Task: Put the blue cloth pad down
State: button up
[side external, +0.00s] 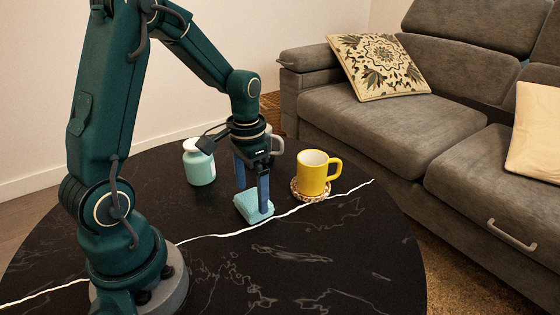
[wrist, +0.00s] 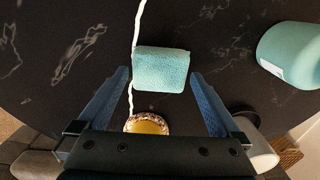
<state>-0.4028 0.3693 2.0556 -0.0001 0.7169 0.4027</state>
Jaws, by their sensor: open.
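The light blue cloth pad (side external: 252,208) lies flat on the black round table, beside the white vein line. In the wrist view the pad (wrist: 161,57) shows whole, a little beyond the fingertips. My gripper (side external: 254,200) is open, pointing down at the pad. In the wrist view the blue fingers of my gripper (wrist: 160,74) are wide apart, one to each side of the pad, with gaps visible between them and it. In the side view one finger covers part of the pad.
A yellow mug (side external: 313,173) stands on a woven coaster (side external: 297,189) right of my gripper. A pale blue jar (side external: 199,166) stands to the left. A whitish object (side external: 276,144) is partly hidden behind my gripper. The table front (side external: 330,265) is clear. A grey sofa (side external: 365,125) stands beyond.

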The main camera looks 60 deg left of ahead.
aim_at(252, 200)
notch_tip(252, 200, up, 9)
jog(key=s+d+r+t, duration=0.3)
jog(key=s+d+t, duration=0.2)
jog(key=s+d, duration=0.3)
jog(key=shift+s+d+r+t, duration=0.15)
jog(key=shift+s+d+t, duration=0.15)
jog(key=shift+d, duration=0.75)
dwell(0.5)
